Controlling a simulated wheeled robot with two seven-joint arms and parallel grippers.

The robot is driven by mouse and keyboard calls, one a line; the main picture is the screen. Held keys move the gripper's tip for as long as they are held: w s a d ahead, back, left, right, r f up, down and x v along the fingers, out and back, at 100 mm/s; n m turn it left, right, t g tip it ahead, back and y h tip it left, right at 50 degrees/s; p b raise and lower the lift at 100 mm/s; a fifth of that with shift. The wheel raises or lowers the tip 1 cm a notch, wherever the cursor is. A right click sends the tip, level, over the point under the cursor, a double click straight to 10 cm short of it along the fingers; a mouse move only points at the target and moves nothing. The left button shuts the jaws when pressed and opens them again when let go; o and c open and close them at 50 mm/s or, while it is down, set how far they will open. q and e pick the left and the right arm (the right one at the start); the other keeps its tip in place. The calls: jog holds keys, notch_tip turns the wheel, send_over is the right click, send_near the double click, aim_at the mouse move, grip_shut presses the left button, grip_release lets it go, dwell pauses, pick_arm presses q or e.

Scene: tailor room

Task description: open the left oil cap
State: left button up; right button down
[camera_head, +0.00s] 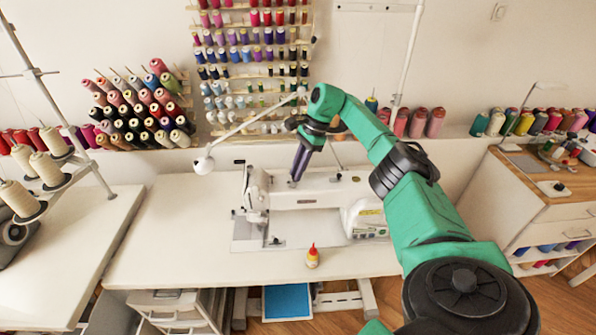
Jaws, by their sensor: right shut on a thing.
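A white sewing machine (310,193) stands on the white table. My right gripper (293,182) reaches down from above to the top of the machine's arm, left of its middle. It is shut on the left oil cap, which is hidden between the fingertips. A small fitting (336,178) shows on the machine top to the right of the gripper; it is too small to make out clearly. My left gripper is not in view.
A small yellow bottle with a red tip (312,257) stands on the table (180,235) in front of the machine. A thin lamp arm with a round white head (204,165) is left of the machine. Spool racks (250,60) hang on the wall behind.

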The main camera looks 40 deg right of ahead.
jog(key=shift+w+r+n+g, duration=0.15)
jog(key=shift+n+g, duration=0.25)
jog(key=shift+n, duration=0.6)
jog(key=c, duration=0.8)
grip_release()
